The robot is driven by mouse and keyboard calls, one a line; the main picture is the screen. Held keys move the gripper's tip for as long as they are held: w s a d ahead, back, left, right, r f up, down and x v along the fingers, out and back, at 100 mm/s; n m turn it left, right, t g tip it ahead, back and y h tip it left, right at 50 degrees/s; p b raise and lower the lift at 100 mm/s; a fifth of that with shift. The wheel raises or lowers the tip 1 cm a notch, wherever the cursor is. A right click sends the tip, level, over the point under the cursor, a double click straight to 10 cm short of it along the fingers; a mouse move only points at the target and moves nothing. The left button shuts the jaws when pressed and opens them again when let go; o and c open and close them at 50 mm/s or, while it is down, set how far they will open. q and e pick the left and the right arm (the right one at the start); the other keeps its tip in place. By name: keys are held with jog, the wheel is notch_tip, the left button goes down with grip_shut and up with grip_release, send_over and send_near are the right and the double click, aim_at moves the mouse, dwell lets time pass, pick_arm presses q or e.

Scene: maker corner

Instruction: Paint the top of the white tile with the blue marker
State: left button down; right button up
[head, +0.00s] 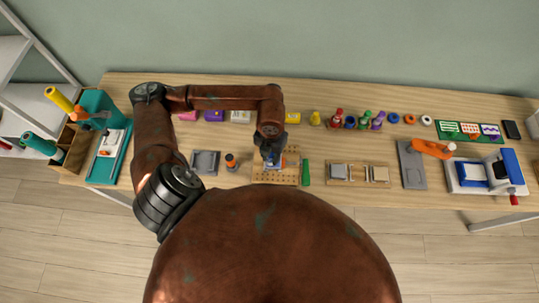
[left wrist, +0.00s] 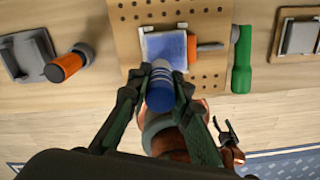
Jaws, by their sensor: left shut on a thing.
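The tile (left wrist: 165,47) lies on a pegboard (left wrist: 125,30) in the left wrist view. Blue covers much of its top, with paler, whitish parts at the left and along the edge. My left gripper (left wrist: 158,88) is shut on the blue marker (left wrist: 161,88), which has a pale band and blue body, just at the near edge of the tile. The marker's tip is hidden, so I cannot tell whether it touches the tile. In the head view my left gripper (head: 271,155) is over the pegboard (head: 275,178) and mostly covers the tile.
An orange-handled piece (left wrist: 208,47) sits right of the tile. A green cylinder (left wrist: 242,60) lies beside the board. An orange and dark cylinder (left wrist: 68,65) and a grey plate (head: 205,163) are to the left. A wooden tray (head: 357,183) is to the right.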

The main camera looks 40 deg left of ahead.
pick_arm(q)
jog(key=shift+w+d, duration=0.4)
jog(key=shift+d, duration=0.1)
jog(key=shift+w+d+b, duration=0.3)
jog(key=shift+w+d, duration=0.1)
jog(key=shift+d, duration=0.1)
jog(key=shift+w+a, duration=0.1)
jog(key=shift+w+a+b, duration=0.3)
jog(key=shift+w, duration=0.1)
jog(key=shift+w, duration=0.1)
jog(key=shift+w+a, duration=0.4)
jog(key=shift+w, duration=0.1)
